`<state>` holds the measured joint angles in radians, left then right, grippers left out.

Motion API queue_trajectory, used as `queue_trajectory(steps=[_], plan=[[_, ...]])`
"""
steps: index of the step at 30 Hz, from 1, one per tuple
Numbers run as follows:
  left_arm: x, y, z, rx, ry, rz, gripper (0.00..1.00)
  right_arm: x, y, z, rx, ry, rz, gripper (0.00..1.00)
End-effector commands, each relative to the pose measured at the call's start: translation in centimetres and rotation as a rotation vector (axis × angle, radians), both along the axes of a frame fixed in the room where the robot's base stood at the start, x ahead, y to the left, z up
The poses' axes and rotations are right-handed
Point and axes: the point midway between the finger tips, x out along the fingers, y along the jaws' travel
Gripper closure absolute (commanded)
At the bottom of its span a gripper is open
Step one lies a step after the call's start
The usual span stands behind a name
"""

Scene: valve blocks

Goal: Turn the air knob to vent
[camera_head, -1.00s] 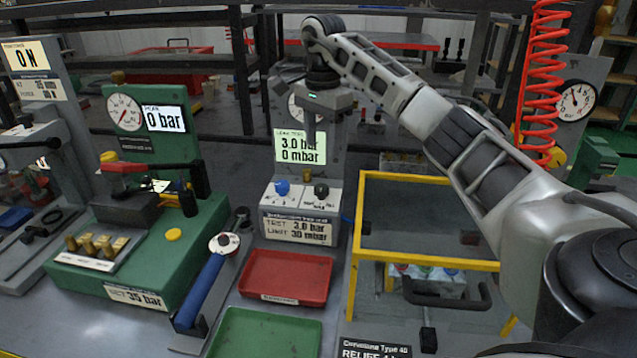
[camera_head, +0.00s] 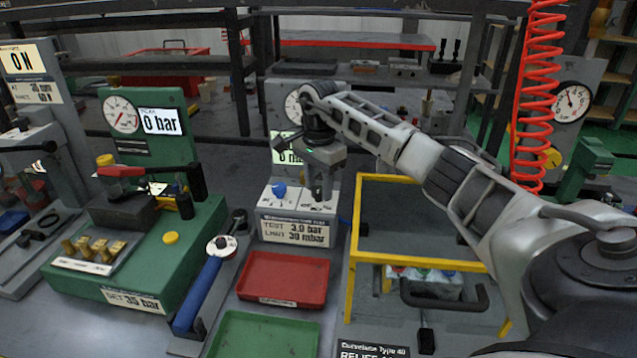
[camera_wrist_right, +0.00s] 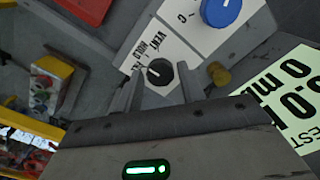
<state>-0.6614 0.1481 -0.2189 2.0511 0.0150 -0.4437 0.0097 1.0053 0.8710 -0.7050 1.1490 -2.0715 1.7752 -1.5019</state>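The black air knob (camera_wrist_right: 160,72) sits on the white panel beside printed VENT and HOLD words in the right wrist view. A pale mark shows on its face; I cannot tell exactly which word it points at. My right gripper (camera_wrist_right: 156,88) is open, with one finger on each side of the knob and gaps between. In the head view my right gripper (camera_head: 322,196) hangs over the right half of the test block (camera_head: 298,229) and hides the black knob. My left gripper is not in view.
A blue knob (camera_head: 279,190) stands close left of my right gripper. A red tray (camera_head: 284,277), a green tray (camera_head: 264,335) and a yellow frame (camera_head: 352,270) are near. A red coiled hose (camera_head: 538,95) hangs at right.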

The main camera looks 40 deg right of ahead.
Motion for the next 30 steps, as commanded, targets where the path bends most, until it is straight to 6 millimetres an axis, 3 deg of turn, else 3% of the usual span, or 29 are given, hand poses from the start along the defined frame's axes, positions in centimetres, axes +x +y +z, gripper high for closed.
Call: queue_trajectory(steps=[1,3,17,30], plan=[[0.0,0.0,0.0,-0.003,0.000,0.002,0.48,0.0,0.0,0.0,0.000,0.000,0.000,0.76],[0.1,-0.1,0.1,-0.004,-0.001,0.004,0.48,0.0,0.0,0.0,0.000,0.000,0.000,0.93],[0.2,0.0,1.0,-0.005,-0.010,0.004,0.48,0.0,0.0,0.2,0.001,0.001,-0.089,0.93],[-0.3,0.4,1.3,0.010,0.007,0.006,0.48,0.0,0.0,0.3,0.001,0.002,-0.441,0.93]])
